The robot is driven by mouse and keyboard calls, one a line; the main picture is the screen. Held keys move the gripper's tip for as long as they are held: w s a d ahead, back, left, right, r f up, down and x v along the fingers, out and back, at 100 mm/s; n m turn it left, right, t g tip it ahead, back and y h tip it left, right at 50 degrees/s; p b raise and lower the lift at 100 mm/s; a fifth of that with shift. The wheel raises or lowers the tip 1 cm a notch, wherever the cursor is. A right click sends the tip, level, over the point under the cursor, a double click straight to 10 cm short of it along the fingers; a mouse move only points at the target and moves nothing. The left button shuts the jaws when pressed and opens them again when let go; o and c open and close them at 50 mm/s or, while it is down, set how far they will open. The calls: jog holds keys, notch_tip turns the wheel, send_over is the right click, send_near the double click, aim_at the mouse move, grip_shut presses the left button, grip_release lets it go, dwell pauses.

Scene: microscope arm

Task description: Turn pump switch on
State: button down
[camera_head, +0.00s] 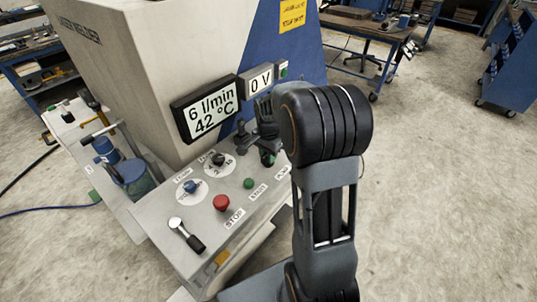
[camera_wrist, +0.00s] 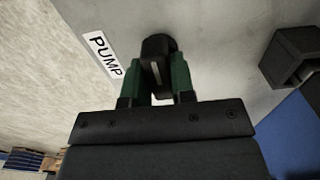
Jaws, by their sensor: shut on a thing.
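The pump switch (camera_wrist: 155,48) is a black rotary knob with a pale line, set on a light grey panel beside the white PUMP label (camera_wrist: 103,54). The pale line runs roughly up and down in the wrist view. My gripper (camera_wrist: 158,70) has its two green fingers on either side of the knob and is shut on it. In the head view my gripper (camera_head: 267,157) reaches down to the right end of the control panel (camera_head: 222,235), and its fingers and arm hide the knob there.
A red STOP button (camera_head: 221,202), a green START button (camera_head: 249,183), a blue knob (camera_head: 191,187) and a black knob (camera_head: 218,159) sit on the panel. A display (camera_head: 209,108) reads 6 l/min, 42 °C; another (camera_head: 260,80) reads 0 V. A dark block (camera_wrist: 291,58) stands right of my gripper.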

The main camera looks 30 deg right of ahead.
dwell(0.4)
jog(key=c, duration=1)
grip_release()
jog(key=shift+o, duration=0.2)
jog(key=shift+r, duration=0.1)
notch_tip(320, 180, up, 14)
jog(key=s+a+f+n+t, duration=0.2)
jog(key=s+a+n, duration=0.2)
jog(key=s+n, duration=0.2)
jog(key=s+a+f+n+t, duration=0.1)
jog(key=s+a+n, duration=0.4)
jog(key=s, duration=0.5)
jog(key=shift+s+a+f+n+t, duration=0.15)
jog(key=shift+a+f+n+t, duration=0.2)
jog(key=shift+f+n, duration=0.7)
